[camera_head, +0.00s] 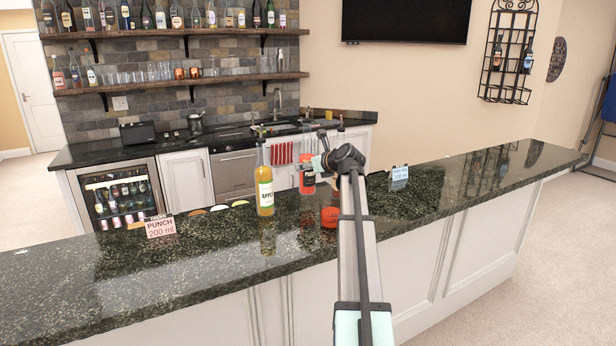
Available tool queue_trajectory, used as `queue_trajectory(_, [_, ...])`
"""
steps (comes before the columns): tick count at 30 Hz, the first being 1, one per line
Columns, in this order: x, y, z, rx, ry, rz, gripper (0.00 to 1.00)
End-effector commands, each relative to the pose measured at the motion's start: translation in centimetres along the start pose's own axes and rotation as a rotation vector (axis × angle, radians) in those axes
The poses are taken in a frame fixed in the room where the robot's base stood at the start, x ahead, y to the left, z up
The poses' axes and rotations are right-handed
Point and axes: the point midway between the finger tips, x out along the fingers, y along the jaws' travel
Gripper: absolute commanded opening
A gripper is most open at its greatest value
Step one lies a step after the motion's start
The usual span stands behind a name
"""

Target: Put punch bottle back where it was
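A bottle of red liquid with a black label (307,182), which I take to be the punch bottle, is upright over the far side of the bar counter, left of my arm's end. Whether its base touches the counter is unclear. My gripper (317,163) is at this bottle and overlaps its upper part. The fingers are too small and partly hidden to show if they are closed on it. A pink sign reading "PUNCH 200 ml" (161,227) stands on the counter at the left. A yellow bottle with a white and green label (265,187) stands left of the red bottle.
A red-orange cup (329,217) stands on the counter beside my arm. Another bottle (340,132) is partly hidden behind the arm. A blue-white sign (399,174) stands further right. The dark counter (90,285) is clear at left front.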

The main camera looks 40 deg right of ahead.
Motion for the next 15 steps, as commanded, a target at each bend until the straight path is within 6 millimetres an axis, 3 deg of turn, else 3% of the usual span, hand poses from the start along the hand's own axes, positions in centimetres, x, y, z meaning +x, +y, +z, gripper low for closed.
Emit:
queue_trajectory(9, [1.2, 0.0, -3.2, 0.003, 0.0, 0.0, 0.0])
queue_trajectory(15, [1.5, 0.0, -3.7, 0.001, -0.003, -0.001, 0.0])
